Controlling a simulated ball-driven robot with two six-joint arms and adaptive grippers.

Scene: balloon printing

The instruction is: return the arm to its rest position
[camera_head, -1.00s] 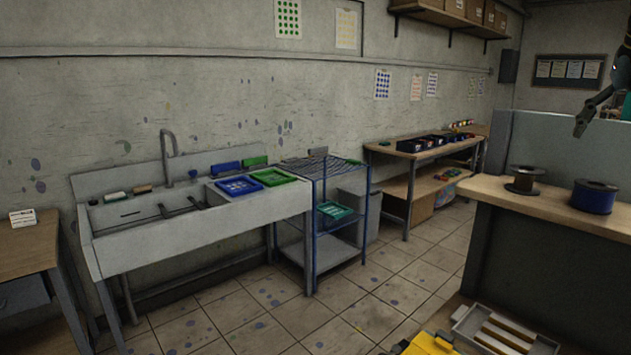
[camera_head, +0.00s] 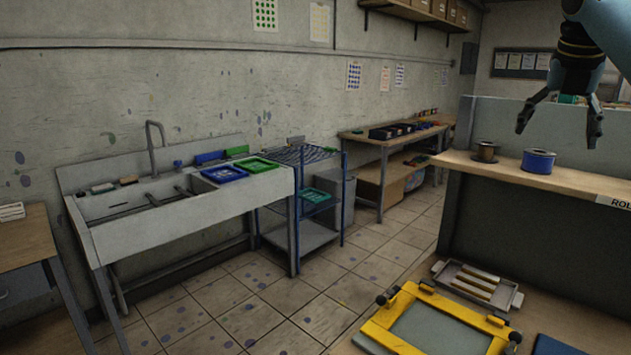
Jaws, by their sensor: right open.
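My right gripper (camera_head: 559,128) hangs at the upper right of the head view, on my light-blue arm. Its dark fingers are spread apart and point down, with nothing between them. In the picture it appears above the wooden shelf (camera_head: 572,177) that carries two spools. My left gripper is not in view.
A brown spool (camera_head: 485,151) and a blue spool (camera_head: 538,161) stand on the shelf. Below are a yellow frame (camera_head: 398,300) and a grey tray (camera_head: 465,276) on a bench. A sink (camera_head: 150,205) and wire rack (camera_head: 300,155) stand left. Tiled floor between is clear.

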